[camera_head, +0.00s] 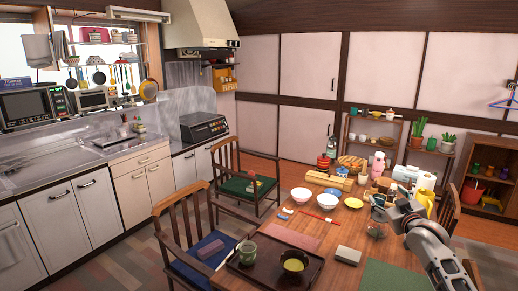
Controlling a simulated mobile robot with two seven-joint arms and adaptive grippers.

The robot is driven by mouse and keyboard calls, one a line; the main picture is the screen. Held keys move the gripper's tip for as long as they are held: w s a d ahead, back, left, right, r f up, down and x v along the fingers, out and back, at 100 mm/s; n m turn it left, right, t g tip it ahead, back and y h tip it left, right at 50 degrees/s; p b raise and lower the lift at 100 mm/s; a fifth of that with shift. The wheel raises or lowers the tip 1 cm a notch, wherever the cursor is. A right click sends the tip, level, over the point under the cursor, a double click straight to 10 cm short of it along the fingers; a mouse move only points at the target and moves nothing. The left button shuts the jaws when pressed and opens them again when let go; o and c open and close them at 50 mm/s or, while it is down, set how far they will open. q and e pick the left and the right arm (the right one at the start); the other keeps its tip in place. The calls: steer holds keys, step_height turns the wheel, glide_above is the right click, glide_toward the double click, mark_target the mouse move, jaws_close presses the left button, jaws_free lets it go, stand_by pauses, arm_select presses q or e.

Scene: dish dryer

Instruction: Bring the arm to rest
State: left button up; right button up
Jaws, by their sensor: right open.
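My right arm comes in from the lower right, over the right side of the wooden dining table (318,238). My right gripper (379,213) is at its end, open, with its fingers toward the left. A clear glass-like item (376,230) shows just below the fingers; I cannot tell whether they touch it. The arm hides part of the table's right side. My left gripper is not in view.
A dark tray (262,281) with a green cup (247,252) and a bowl (293,262) lies at the table's front. White bowls (301,195), bottles and a yellow jug (425,198) crowd the table's back. Chairs (185,225) stand left; a sink counter (75,165) lines the wall.

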steer(key=s+a+f+n+g+y, duration=0.1)
steer(key=s+a+f, duration=0.5)
steer(key=s+f, duration=0.4)
steer(key=s+a+f+n+g+y, duration=0.1)
steer(key=s+a+f, duration=0.6)
steer(key=f, duration=0.5)
steer(key=s+a+f+g, duration=0.1)
steer(key=s+a+f, duration=0.2)
steer(key=s, duration=0.7)
steer(key=s+a+f+m+g+y, duration=0.1)
steer(key=s+a+f, duration=0.2)
steer(key=s, duration=0.7)
steer(key=s+a+f+g, duration=0.2)
steer(key=s+a+f, duration=0.2)
steer(key=s, duration=0.6)
step_height(320, 180, down, 3)
steer(key=shift+s+r+y, duration=0.1)
steer(key=shift+s+y, duration=0.05)
steer(key=shift+y, duration=0.25)
